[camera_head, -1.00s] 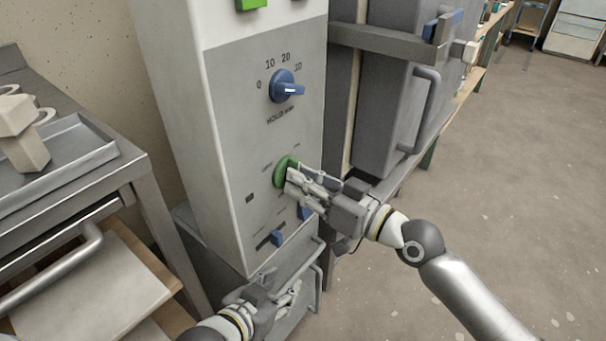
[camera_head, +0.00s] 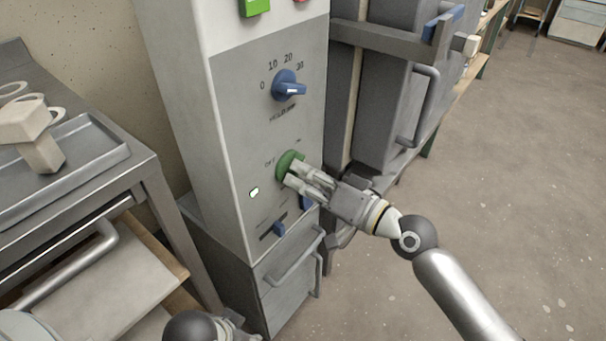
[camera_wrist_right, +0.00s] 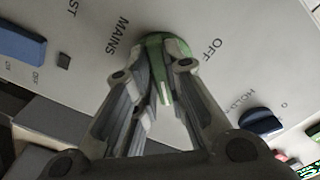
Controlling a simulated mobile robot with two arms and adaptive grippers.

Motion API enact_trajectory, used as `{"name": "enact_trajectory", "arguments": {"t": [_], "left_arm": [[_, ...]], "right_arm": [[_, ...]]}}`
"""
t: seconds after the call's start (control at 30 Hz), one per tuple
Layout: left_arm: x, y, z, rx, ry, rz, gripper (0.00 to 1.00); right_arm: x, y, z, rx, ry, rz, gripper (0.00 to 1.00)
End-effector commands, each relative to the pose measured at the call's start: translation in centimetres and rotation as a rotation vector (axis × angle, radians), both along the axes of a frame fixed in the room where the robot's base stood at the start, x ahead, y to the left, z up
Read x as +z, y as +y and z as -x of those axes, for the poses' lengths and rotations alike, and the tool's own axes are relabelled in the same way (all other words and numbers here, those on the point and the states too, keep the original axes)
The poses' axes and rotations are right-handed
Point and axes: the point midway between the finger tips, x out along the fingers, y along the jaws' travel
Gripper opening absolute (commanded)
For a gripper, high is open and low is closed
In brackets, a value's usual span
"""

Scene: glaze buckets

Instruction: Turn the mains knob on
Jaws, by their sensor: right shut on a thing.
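The green mains knob (camera_head: 288,163) sits on the grey front panel (camera_head: 236,135) of the white control cabinet. My right gripper (camera_head: 292,177) is shut on it, coming from the lower right. In the right wrist view the two fingers (camera_wrist_right: 160,95) lie on either side of the green knob's raised grip (camera_wrist_right: 166,56). Labels MAINS and OFF are printed beside it. The fingers cover part of the knob, so its pointing is hard to read. A small lamp (camera_head: 254,192) left of the knob is lit.
A blue dial (camera_head: 285,87) is above the knob, and a blue switch (camera_head: 279,229) is below. A metal table with a tray (camera_head: 70,165) stands left. A grey box with a bar handle (camera_head: 425,105) is at right. The floor on the right is clear.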

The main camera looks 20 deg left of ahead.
Motion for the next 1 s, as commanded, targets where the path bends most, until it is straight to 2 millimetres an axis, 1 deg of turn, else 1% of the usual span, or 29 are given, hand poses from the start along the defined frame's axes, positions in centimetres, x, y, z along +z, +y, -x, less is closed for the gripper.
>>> {"name": "enact_trajectory", "arguments": {"t": [0.37, 0.4, 0.53, 0.87, 1.0], "left_arm": [[0.0, 0.0, 0.0, 0.000, -0.001, 0.000, 0.40], [0.0, 0.0, 0.0, 0.000, -0.001, 0.000, 0.40], [0.0, 0.0, 0.0, 0.000, -0.002, 0.000, 0.40], [0.0, 0.0, -0.1, 0.000, -0.002, 0.001, 0.40], [0.0, 0.0, -0.1, 0.000, -0.002, 0.001, 0.40]], "right_arm": [[0.0, 0.0, 0.0, -0.001, 0.008, -0.004, 0.00], [0.0, 0.0, 0.0, -0.001, 0.008, -0.004, 0.16], [0.0, 0.0, 0.0, -0.001, 0.007, -0.003, 0.33], [0.0, -0.1, 0.0, -0.001, 0.005, -0.003, 0.34], [-0.1, -1.2, 0.4, -0.001, 0.005, 0.000, 0.34]]}}
